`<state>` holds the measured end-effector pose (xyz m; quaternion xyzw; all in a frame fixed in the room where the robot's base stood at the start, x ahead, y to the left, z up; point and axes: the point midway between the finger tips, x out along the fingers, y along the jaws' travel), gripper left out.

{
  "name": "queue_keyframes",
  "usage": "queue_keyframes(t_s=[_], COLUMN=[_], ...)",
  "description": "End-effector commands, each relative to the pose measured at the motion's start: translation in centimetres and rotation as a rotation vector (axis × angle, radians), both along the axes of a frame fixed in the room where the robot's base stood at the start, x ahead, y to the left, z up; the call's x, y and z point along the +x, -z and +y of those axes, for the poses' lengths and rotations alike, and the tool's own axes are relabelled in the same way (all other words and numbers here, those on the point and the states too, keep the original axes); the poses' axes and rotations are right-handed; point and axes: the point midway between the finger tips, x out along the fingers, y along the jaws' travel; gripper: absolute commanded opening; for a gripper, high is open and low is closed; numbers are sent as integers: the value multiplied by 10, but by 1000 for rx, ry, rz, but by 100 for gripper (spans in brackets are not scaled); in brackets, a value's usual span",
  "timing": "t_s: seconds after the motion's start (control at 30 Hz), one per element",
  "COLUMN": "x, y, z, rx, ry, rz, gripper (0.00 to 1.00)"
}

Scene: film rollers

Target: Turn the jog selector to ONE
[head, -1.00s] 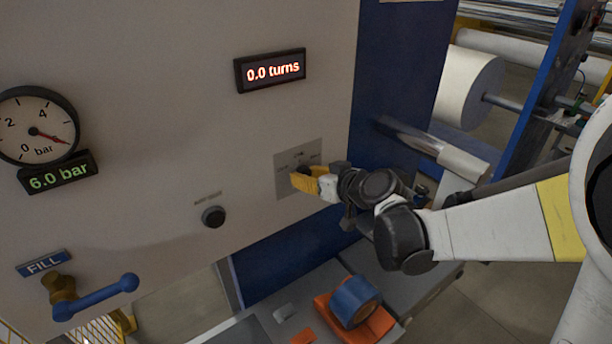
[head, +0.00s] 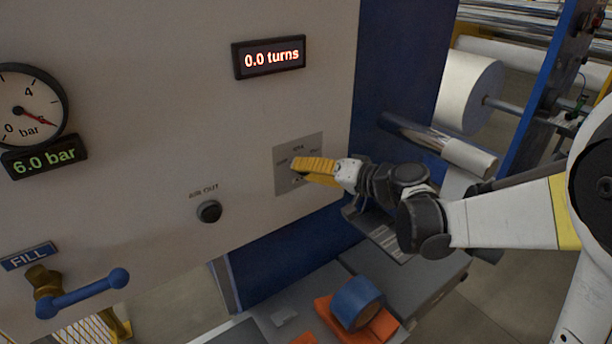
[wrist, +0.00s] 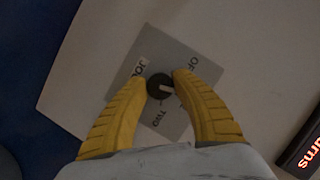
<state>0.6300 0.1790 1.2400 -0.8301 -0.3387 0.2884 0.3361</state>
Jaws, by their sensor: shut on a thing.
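The jog selector is a small round black knob (wrist: 160,87) with a pale pointer mark, on a square grey plate (wrist: 178,52). In the wrist view the plate shows partly covered labels: one starting "JO", one starting "OF", and "TWO". The mark points right, toward the right finger; no ONE label is readable there. My gripper (wrist: 160,84) has its two yellow fingers shut on the knob, one on each side. In the head view my gripper (head: 297,167) reaches the plate (head: 283,154) from the right and hides the knob.
A "0.0 turns" display (head: 270,58) sits above the plate, and a black AIR OUT button (head: 209,211) lower left. A gauge (head: 28,105), a 6.0 bar readout (head: 45,160) and a blue FILL handle (head: 85,292) are further left. A blue tape roll (head: 356,302) lies below.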

Motion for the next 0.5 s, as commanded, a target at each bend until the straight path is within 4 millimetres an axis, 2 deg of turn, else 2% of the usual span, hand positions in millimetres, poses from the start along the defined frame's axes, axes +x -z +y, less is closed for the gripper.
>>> queue_keyframes(t_s=[0.2, 0.5], x=[1, 0], y=[1, 0], z=[0, 0], rx=[118, 207], ry=[1, 0], rz=[79, 138], gripper=[1, 1])
